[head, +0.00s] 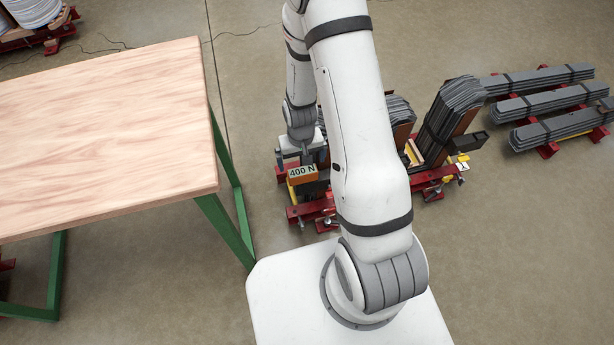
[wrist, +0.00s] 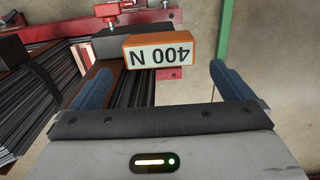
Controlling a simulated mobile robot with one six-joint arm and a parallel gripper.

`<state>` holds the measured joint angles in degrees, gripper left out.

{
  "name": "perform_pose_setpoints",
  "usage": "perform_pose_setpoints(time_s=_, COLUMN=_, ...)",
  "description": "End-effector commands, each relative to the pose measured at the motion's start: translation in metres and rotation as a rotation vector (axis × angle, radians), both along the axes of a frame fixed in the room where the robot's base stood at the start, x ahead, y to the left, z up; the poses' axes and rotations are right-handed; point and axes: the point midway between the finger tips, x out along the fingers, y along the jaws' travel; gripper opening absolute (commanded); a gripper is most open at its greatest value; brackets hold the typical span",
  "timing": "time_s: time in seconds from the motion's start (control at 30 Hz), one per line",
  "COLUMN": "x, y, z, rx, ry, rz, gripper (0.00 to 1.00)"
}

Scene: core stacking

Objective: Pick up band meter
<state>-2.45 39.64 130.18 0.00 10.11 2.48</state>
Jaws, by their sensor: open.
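The band meter (head: 303,174) is a small orange box with a pale face reading "400 N". In the head view it is at the front of the red stacking frame, just below my gripper (head: 302,160). In the wrist view the band meter (wrist: 161,52) appears upside down, at the upper middle. My gripper (wrist: 160,72) is open, its blue-grey fingers to the left and right of the meter, with gaps on both sides. I cannot tell how far the fingertips reach down past the meter. What holds the meter from below is hidden.
Stacked dark sheets (head: 448,118) stand in the red frame (head: 432,178), partly hidden by my arm. A wooden table (head: 110,130) with green legs is at the left. Bundled dark strips (head: 545,105) lie on red supports at the right. Bare floor surrounds them.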

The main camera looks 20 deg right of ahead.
Motion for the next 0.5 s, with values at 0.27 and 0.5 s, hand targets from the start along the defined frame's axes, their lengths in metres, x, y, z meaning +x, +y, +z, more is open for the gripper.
perform_pose_setpoints(time_s=0.27, x=-0.002, y=0.0, z=-0.029, rx=0.0, ry=0.002, rz=0.001, gripper=1.0)
perform_pose_setpoints(time_s=0.5, x=-0.005, y=0.0, z=-0.065, rx=0.0, ry=0.004, rz=0.001, gripper=1.0)
